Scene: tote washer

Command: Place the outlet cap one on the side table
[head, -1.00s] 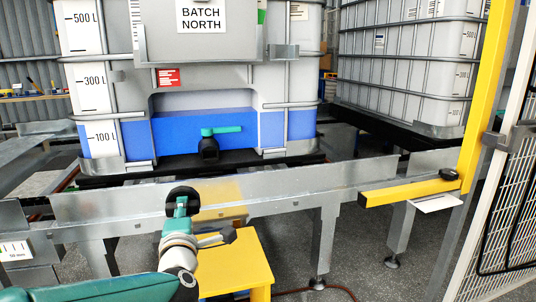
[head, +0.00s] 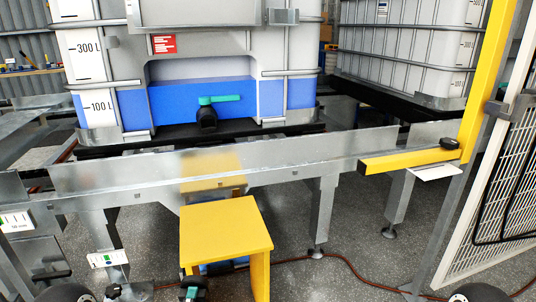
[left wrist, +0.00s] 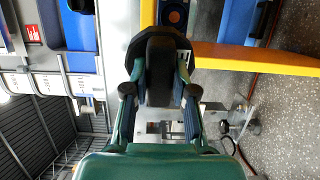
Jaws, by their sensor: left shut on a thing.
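My left gripper (left wrist: 160,92) is shut on the black outlet cap (left wrist: 160,62) in the left wrist view, with one finger on each side of it. In the head view only a small part of this gripper (head: 193,290) shows at the bottom edge, in front of the side table. The yellow side table (head: 226,225) stands below the rail with its top bare. Part of the table (left wrist: 255,60) also shows in the left wrist view beyond the cap. The right gripper is not in view.
A large tank with blue contents (head: 200,100) stands behind the rail, its black outlet valve (head: 207,118) with a teal handle facing me. The metal rail (head: 285,172) runs behind the table. A yellow post (head: 475,105) and mesh gate (head: 505,180) stand at right. A red-brown hose (head: 345,265) lies on the floor.

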